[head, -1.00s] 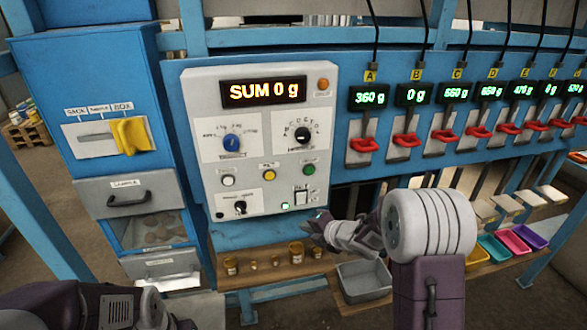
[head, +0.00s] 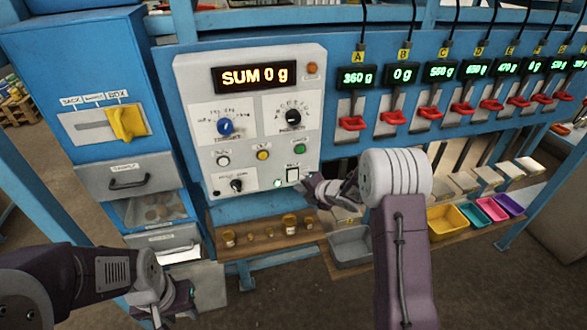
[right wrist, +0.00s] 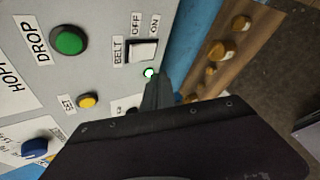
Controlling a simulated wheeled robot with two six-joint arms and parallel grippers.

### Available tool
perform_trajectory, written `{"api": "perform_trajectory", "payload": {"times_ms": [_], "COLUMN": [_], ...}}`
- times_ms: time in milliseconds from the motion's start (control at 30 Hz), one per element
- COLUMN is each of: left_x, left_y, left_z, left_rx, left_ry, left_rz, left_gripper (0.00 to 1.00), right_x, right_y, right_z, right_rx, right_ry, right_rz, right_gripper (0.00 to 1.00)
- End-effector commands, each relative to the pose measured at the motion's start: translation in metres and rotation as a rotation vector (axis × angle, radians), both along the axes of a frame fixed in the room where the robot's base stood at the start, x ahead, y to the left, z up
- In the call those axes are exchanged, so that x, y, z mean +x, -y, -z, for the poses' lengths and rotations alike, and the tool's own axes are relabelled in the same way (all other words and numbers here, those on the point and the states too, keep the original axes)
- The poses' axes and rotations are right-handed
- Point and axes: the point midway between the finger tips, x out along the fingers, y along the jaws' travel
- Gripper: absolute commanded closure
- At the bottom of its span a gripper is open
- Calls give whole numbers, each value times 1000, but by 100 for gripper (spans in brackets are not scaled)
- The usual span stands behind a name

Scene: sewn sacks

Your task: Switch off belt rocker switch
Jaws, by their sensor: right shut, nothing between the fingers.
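The belt rocker switch (head: 292,175) is a white rocker in a dark frame, low on the right of the light grey control panel (head: 210,172). In the right wrist view the rocker (right wrist: 142,50) shows with labels BELT, OFF and ON. A small green lamp (right wrist: 149,73) beside it is lit. My right gripper (head: 309,184) is shut and empty, its tip close to the panel's lower right edge by the rocker. In the wrist view its fingertips (right wrist: 158,88) lie just below the lamp, apart from the rocker. My left gripper (head: 182,301) hangs at lower left, away from the panel; its jaws are unclear.
A green button (head: 299,148), a yellow button (head: 263,155) and a small black knob (head: 237,185) sit near the rocker. A wooden shelf (head: 270,233) with several small brass-coloured weights lies below. A grey bin (head: 350,246) stands under my right arm.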

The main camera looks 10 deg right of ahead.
Motion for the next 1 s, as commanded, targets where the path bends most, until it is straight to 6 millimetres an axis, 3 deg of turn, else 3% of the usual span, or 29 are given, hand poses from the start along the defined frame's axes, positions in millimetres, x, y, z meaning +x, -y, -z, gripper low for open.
{"api": "perform_trajectory", "payload": {"times_ms": [67, 333, 1000], "left_x": [0, 0, 0], "left_y": [0, 0, 0], "left_z": [-13, -23, -22], "left_rx": [0, 0, 0], "left_ry": [0, 0, 0], "left_rz": [0, 0, 0], "left_gripper": [64, 64, 64], "right_x": [10, 33, 35], "right_y": [-1, -2, -2], "right_z": [-5, -5, -4], "right_rx": [0, 0, -1], "right_ry": [-1, -1, 0], "right_rz": [-1, -2, -1], "right_gripper": [100, 100, 100]}}
